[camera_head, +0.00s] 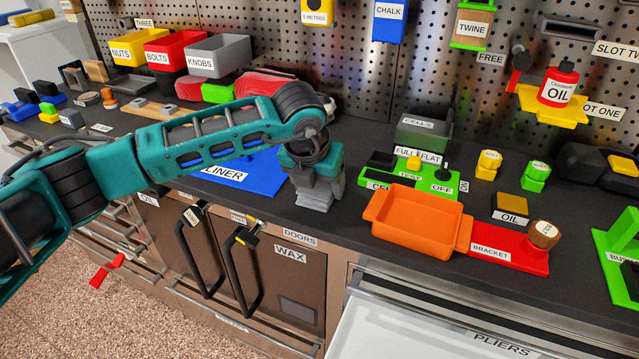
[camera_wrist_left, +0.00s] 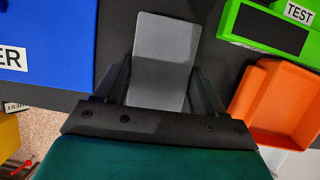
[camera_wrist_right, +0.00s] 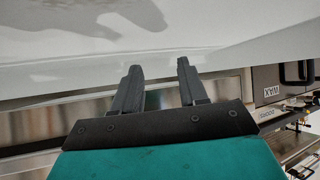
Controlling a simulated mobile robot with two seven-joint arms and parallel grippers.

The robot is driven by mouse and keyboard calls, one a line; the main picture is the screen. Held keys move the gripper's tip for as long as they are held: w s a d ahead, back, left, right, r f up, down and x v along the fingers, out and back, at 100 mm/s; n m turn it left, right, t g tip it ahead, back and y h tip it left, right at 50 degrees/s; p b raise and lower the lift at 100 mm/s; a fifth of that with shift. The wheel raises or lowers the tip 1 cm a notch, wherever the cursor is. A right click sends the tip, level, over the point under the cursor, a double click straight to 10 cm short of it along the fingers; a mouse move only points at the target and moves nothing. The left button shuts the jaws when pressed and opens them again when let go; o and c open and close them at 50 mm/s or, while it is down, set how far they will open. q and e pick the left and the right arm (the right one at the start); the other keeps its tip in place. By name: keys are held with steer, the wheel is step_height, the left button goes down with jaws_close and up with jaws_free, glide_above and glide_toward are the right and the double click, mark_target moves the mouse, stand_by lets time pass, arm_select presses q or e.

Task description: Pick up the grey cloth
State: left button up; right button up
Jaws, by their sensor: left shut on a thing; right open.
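The grey cloth (camera_wrist_left: 165,55) shows in the left wrist view as a flat, plain grey rectangle between my left fingers. My left gripper (camera_wrist_left: 163,85) is shut on it, one finger along each side. In the head view my left gripper (camera_head: 317,196) points down at the worktop, between the blue liner and the green panel, and largely hides the cloth. I cannot tell whether the cloth touches the worktop. My right gripper (camera_wrist_right: 158,65) is open and empty in the right wrist view, in front of a pale surface.
The blue liner (camera_head: 262,172) lies left of my left gripper. The green panel (camera_head: 440,182) and orange tray (camera_head: 415,220) stand to its right. A red bracket (camera_head: 510,250) lies beyond the tray. The white PLIERS drawer (camera_head: 400,335) is open below the worktop's front edge.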

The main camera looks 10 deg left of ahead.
mark_target(318, 185)
arm_select(q)
step_height(318, 185, up, 20)
stand_by(0.4)
steer(key=o, duration=0.5)
steer(key=shift+f, duration=0.1)
steer(key=c, duration=0.4)
